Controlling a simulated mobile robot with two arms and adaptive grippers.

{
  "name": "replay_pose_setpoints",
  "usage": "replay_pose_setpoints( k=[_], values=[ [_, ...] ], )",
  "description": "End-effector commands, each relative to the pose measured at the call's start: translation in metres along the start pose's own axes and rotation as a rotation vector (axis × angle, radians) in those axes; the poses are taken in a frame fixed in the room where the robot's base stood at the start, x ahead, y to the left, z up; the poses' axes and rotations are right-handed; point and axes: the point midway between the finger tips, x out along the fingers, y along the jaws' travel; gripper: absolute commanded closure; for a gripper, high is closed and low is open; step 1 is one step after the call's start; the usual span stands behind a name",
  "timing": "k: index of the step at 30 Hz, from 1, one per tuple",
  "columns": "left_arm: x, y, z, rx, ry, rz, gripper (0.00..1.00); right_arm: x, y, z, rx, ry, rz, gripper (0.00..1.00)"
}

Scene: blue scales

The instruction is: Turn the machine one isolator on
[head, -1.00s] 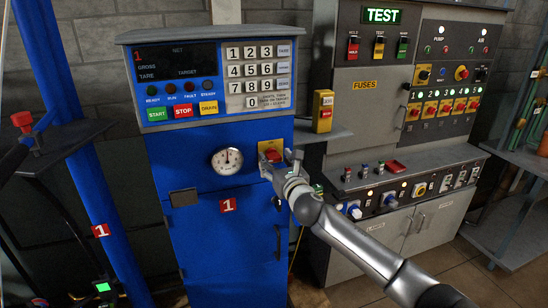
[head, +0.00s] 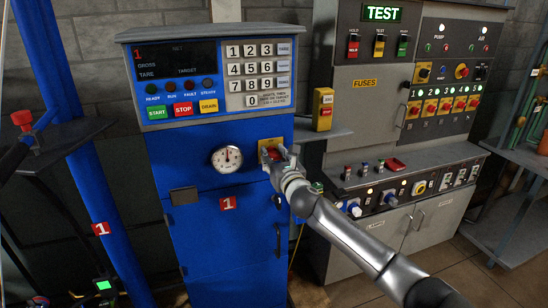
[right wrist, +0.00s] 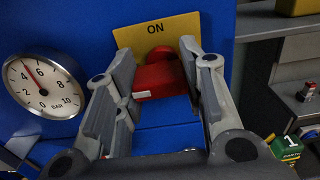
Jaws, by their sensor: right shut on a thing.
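The machine one isolator has a yellow plate (right wrist: 158,34) marked ON, with a red handle (right wrist: 160,80) below the word. It sits on the front of the blue machine (head: 200,255), right of the round gauge, and the yellow plate also shows in the head view (head: 266,142). My right gripper (head: 277,156) is at the isolator, its fingers on either side of the red handle. In the right wrist view the gripper (right wrist: 162,72) is shut on the handle, which lies nearly level and slightly tilted. My left gripper is not in view.
The gauge (right wrist: 43,87) is close to the left of my right gripper. A yellow box with a red button (head: 323,110) is on a grey shelf to the right. A grey TEST panel (head: 383,60) with several switches stands further right. A blue post (head: 80,150) rises at left.

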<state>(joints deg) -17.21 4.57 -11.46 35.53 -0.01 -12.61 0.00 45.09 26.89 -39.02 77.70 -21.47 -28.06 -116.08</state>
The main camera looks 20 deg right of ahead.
Motion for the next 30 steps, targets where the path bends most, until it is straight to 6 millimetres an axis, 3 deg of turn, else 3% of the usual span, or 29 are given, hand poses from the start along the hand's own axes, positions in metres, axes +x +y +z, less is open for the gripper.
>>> replay_pose_setpoints(
  k=[11,30],
  values=[
    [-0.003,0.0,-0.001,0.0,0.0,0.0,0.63,0.0,0.0,0.0,0.095,0.001,0.0,0.87],
    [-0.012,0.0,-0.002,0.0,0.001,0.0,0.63,0.0,0.0,0.001,0.663,0.002,0.0,0.87]
  ],
)
